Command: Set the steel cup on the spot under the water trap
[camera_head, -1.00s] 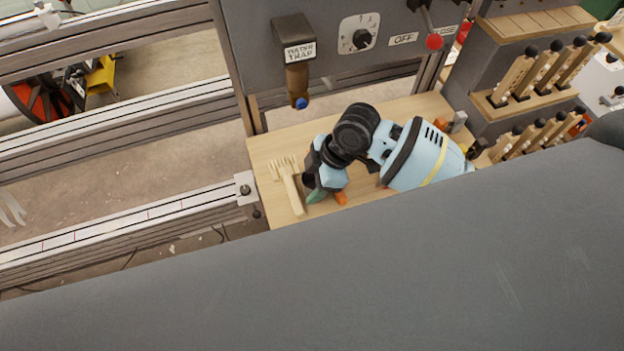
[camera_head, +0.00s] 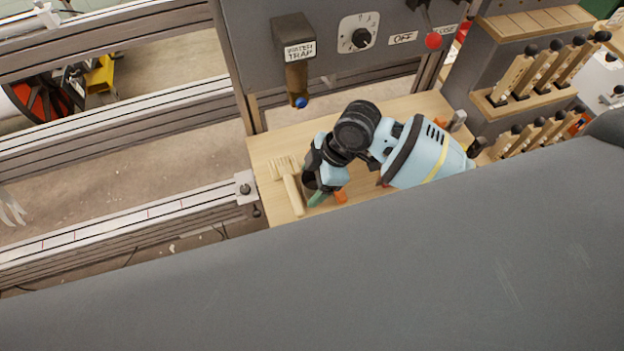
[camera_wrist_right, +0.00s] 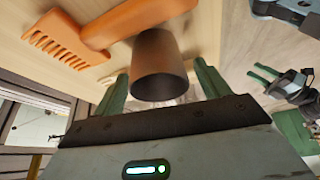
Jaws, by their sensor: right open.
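The steel cup (camera_wrist_right: 160,66), dark and round, lies between the two green fingers of my open right gripper (camera_wrist_right: 162,88) in the right wrist view. I cannot tell whether a finger touches it. In the head view my right gripper (camera_head: 322,190) is low over the wooden table, and the cup is mostly hidden by it. The water trap (camera_head: 296,45) hangs on the grey panel, with a brown tube and blue tip pointing down. No spot mark shows clearly under it. Another gripper with green fingers (camera_wrist_right: 264,74), seemingly my left, shows small in the right wrist view; its opening is unclear.
A wooden comb (camera_head: 289,183) lies just left of my right gripper. An orange handle (camera_wrist_right: 138,20) lies close behind the cup in the wrist view. Racks of wooden levers (camera_head: 533,82) stand at the right.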

